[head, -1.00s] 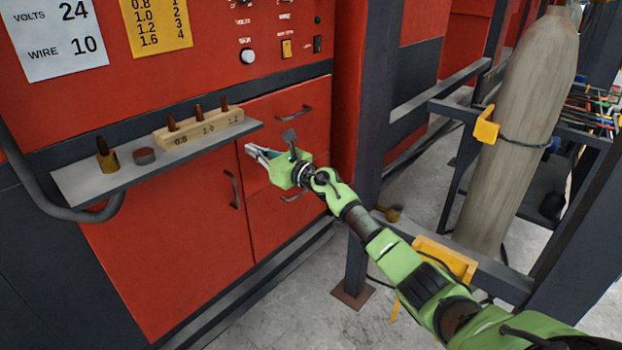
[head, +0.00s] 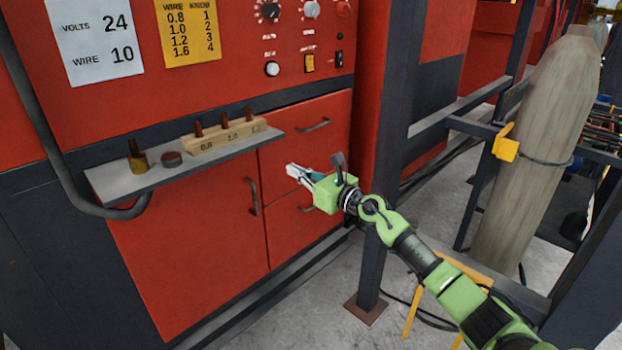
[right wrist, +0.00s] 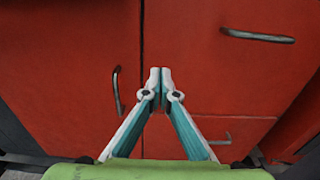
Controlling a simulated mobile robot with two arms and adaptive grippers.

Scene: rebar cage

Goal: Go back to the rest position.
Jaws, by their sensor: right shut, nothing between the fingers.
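My right gripper (head: 292,171) is shut and empty in the head view. It is in front of the red cabinet (head: 190,250), below and to the right of the shelf's right end, and appears clear of it. In the right wrist view its fingertips (right wrist: 160,76) meet in front of the red doors and drawers (right wrist: 225,85), with nothing between them. My right arm comes in from the lower right. My left gripper is not in the head view.
A grey shelf (head: 110,184) carries a brass piece (head: 138,161), a small round tin (head: 172,159) and a wooden block (head: 225,139) with three copper tips. A dark post (head: 381,150) stands close to my right arm. A gas cylinder (head: 530,140) stands at right.

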